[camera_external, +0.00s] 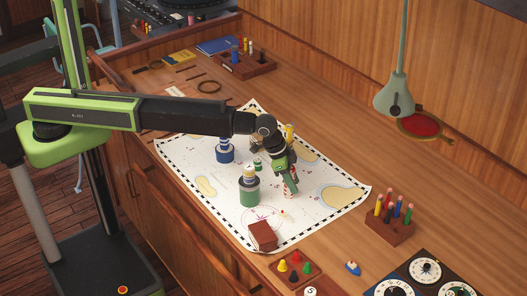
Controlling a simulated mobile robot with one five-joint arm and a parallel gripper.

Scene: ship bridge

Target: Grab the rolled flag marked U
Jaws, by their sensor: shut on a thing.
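A small red-and-white rolled piece (289,187), which looks like a rolled flag, stands roughly upright over the chart (228,193). Any letter on it is too small to read. My gripper (290,182) points down and is shut on this roll. The jaws cover part of it, and I cannot tell whether its lower end touches the chart.
A green cylinder (249,192) and a blue one (225,152) stand on the chart near my arm. A brown block (262,235) lies at its front. A wooden rack (389,228) with coloured pegs is at right. Chart space right of my gripper is clear.

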